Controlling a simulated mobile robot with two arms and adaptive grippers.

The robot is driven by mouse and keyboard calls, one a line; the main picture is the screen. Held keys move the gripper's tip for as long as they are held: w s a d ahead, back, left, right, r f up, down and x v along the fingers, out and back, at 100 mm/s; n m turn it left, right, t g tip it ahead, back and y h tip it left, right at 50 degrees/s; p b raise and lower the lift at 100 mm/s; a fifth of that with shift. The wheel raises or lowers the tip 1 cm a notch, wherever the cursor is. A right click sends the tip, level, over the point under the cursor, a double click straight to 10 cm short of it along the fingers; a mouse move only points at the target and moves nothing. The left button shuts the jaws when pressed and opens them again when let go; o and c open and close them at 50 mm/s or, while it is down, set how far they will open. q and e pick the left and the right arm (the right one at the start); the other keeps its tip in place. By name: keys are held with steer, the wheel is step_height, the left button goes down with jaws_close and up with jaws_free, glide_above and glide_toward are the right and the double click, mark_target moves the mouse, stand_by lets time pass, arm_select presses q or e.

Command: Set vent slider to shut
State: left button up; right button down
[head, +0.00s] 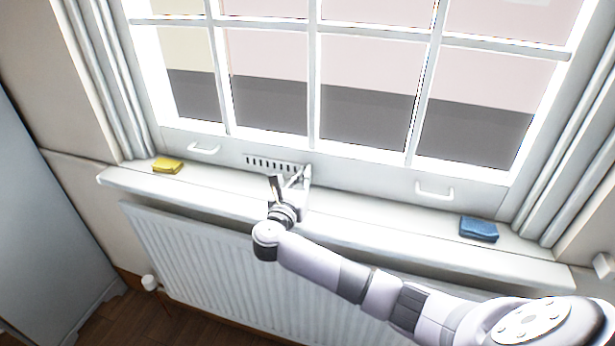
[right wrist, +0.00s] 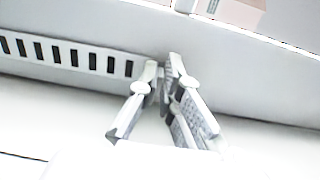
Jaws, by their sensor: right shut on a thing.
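The vent (head: 268,163) is a strip of dark slots in the bottom rail of the white window frame, just above the sill. Its slots also show at the left in the right wrist view (right wrist: 66,54), dark and evenly spaced. My right gripper (head: 302,176) is at the right end of the slots. In the right wrist view its fingertips (right wrist: 163,75) are close together against the rail. It is shut on the vent slider, which is mostly hidden between the fingers. My left gripper is not in view.
On the sill (head: 375,228) lie a yellow sponge-like block (head: 167,166) at the left and a blue one (head: 478,229) at the right. Two white sash handles, left (head: 204,149) and right (head: 434,192), stick out of the rail. A radiator (head: 185,250) is below.

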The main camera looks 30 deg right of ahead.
steer(key=c, duration=2)
jaws_free()
steer(key=shift+w+a, duration=0.15)
steer(key=shift+a, duration=0.1)
steer(key=shift+c, duration=0.2)
steer(key=v, duration=1.2)
steer(key=shift+d, duration=0.1)
